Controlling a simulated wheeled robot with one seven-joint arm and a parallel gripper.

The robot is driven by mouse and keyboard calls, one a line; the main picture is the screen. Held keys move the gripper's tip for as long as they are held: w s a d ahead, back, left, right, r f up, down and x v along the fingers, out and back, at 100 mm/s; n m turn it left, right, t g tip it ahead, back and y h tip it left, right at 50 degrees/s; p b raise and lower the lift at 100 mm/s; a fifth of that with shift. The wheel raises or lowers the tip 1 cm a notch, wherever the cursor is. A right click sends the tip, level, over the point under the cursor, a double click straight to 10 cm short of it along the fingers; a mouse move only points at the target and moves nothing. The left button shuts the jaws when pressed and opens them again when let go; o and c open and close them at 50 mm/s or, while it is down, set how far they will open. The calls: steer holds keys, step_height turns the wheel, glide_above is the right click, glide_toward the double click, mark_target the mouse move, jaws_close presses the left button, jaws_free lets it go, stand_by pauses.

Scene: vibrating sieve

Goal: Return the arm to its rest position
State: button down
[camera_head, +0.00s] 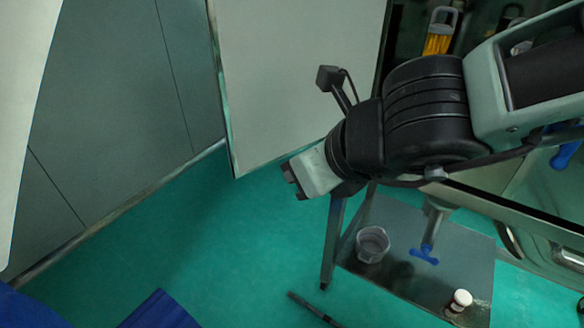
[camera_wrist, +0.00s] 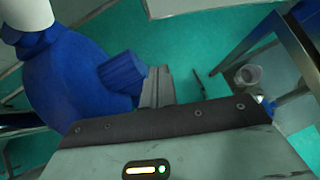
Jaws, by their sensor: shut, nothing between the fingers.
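My arm (camera_head: 430,112) reaches in from the upper right of the head view, bent over the metal stand. My gripper (camera_head: 295,180) is at its end, left of the stand and above the green floor, pointing down and left. In the wrist view the fingers of my gripper (camera_wrist: 158,88) are together with nothing held between them. The fingertips are small and partly dark in the head view.
A metal shelf (camera_head: 395,276) holds a clear beaker (camera_head: 372,246) and a white-capped jar (camera_head: 460,299). A blue-handled valve (camera_head: 424,256) hangs above it. A pale panel (camera_head: 290,75) stands behind my gripper. Green floor (camera_head: 225,235) is open at centre left.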

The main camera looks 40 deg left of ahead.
steer(key=shift+d+r, duration=0.2)
steer(key=s+d+f+n+h, duration=0.1)
steer(key=d+n+h, duration=0.1)
steer(key=d+n, duration=0.7)
steer(key=s+d+f+n+g+h, duration=0.1)
steer(key=s+d+f+n+h, duration=0.1)
steer(key=d+n, duration=0.7)
steer(key=s+d+f+n+h, duration=0.2)
steer(key=d+n+h, duration=0.2)
steer(key=d+n, duration=0.6)
steer(key=d, duration=0.8)
steer(key=shift+s+g, duration=0.25)
steer(key=shift+g, duration=0.05)
